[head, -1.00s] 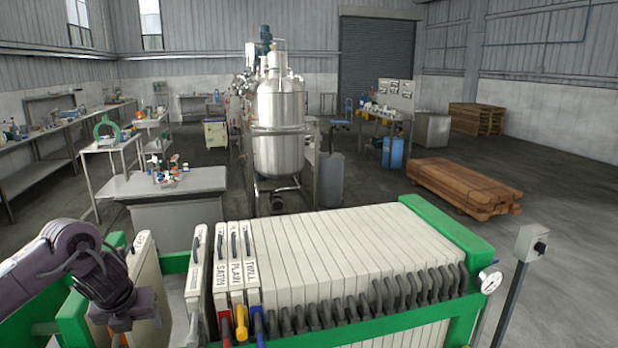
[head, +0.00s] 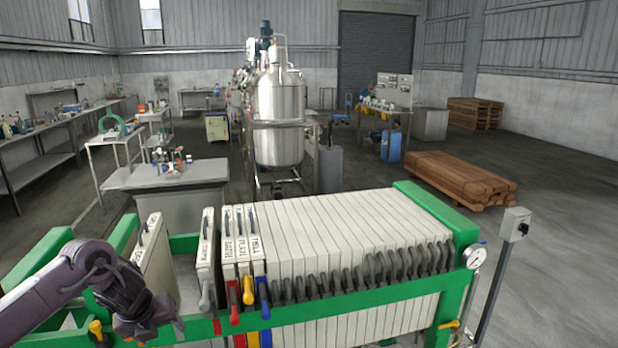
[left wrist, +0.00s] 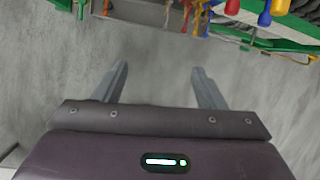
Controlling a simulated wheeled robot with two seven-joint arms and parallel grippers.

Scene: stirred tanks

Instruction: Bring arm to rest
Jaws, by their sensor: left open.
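My left arm comes in from the left in the head view, and its gripper (head: 143,333) hangs low in front of the filter press's green frame, its fingers hard to make out there. In the left wrist view the left gripper (left wrist: 158,85) shows two grey fingers spread apart, with nothing between them but grey floor. The fingers point toward the press, whose coloured handles show at the top of that view. My right gripper is not in view.
The filter press has a green rail (head: 340,310) and a row of white plates (head: 330,230) right of my left gripper. A gauge (head: 476,257) and a switch box on a post (head: 514,223) stand at its right end. Open floor (head: 570,260) lies beyond.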

